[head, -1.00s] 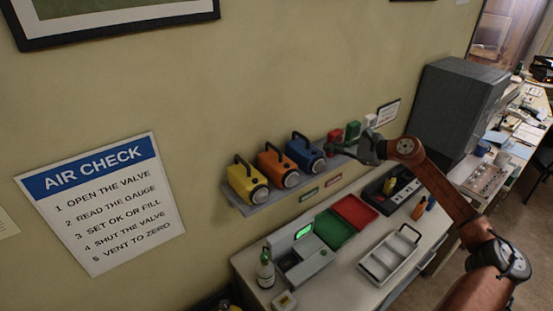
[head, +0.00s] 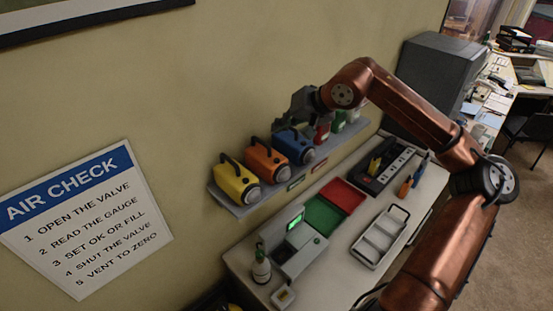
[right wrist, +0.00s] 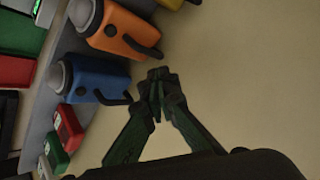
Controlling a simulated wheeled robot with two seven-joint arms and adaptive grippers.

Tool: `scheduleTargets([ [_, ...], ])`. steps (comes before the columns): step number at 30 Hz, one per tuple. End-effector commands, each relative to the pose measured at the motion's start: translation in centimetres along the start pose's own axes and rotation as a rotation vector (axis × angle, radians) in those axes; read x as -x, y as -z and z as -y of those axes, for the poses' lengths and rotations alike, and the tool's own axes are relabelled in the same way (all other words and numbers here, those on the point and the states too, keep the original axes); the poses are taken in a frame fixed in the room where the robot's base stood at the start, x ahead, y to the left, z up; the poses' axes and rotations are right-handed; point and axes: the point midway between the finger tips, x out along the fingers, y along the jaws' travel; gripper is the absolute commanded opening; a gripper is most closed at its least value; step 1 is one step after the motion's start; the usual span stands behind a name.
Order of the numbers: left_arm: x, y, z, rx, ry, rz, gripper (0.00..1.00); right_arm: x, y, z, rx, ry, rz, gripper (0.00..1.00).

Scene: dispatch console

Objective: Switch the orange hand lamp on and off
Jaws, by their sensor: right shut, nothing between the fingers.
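The orange hand lamp (head: 265,161) stands on the wall shelf between the yellow lamp (head: 238,181) and the blue lamp (head: 294,147). It also shows at the top of the right wrist view (right wrist: 122,30), with its dark handle towards the wall. My right gripper (head: 285,118) is above the blue lamp, close to the wall. In the right wrist view its fingertips (right wrist: 158,76) are together and empty, near the handles of the orange and blue lamps. I cannot tell whether they touch either lamp. My left gripper is out of view.
Red and green items stand on the shelf (head: 245,210) right of the blue lamp. The desk below holds a device with a green display (head: 298,250), a green tray (head: 323,215), a red tray (head: 342,194), a white wire-handled tray (head: 380,238) and a small bottle (head: 261,266).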

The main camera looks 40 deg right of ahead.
Motion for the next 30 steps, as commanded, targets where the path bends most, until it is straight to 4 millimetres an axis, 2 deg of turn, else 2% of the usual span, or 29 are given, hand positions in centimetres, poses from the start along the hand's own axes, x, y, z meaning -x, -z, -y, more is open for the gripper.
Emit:
scheduleTargets([
  [8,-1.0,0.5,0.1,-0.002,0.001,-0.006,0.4,-0.8,-0.7,-0.8,-0.004,0.001,0.0,0.0],
  [15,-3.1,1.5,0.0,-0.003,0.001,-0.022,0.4,-2.9,-2.2,-2.4,-0.005,0.0,0.001,0.0],
  [24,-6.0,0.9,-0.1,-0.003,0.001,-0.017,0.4,-5.5,-4.2,-4.3,-0.006,0.001,-0.001,0.0],
  [30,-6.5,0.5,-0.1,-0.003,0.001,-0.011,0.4,-6.0,-4.5,-4.7,-0.006,0.0,-0.002,0.0],
])
